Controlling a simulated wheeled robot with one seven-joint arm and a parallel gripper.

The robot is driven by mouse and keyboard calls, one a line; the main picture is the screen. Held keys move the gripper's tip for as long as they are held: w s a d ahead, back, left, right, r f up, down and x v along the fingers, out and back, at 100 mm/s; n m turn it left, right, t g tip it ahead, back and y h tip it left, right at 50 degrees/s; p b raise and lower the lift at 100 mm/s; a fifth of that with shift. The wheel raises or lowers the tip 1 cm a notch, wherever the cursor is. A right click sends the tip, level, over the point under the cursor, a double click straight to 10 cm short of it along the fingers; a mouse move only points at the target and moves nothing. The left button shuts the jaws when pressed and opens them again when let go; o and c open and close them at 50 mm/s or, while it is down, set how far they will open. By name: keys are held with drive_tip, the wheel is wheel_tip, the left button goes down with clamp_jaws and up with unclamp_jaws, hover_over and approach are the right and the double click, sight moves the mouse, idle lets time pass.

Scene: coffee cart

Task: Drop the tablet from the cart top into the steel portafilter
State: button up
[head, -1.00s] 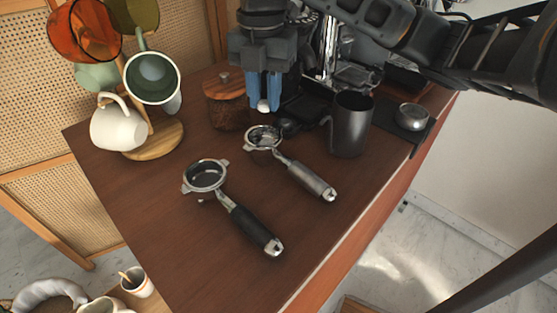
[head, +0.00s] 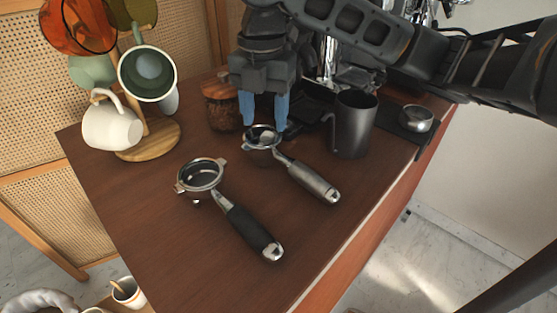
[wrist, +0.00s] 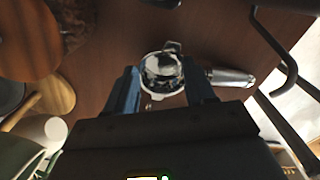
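The steel portafilter (head: 316,183) lies on the cart top, its metal handle pointing to the lower right. Its round basket is directly below my gripper (head: 263,122). In the wrist view the steel portafilter's basket (wrist: 162,73) shows between and beyond the two blue fingers, with bright reflections inside. My gripper (wrist: 160,88) is open, its fingers spread and nothing visible held between them. I cannot make out the tablet in either current view; whether it lies in the basket cannot be told.
A black-handled portafilter (head: 248,231) lies to the left. A dark pitcher (head: 353,125) stands close on the right, a wooden-lidded jar (head: 221,105) behind left. A mug tree (head: 148,140) stands at the far left.

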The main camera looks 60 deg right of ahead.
wheel_tip(320, 180, up, 8)
drive_tip(key=shift+p, duration=0.45)
drive_tip(key=shift+f, duration=0.1)
idle(0.5)
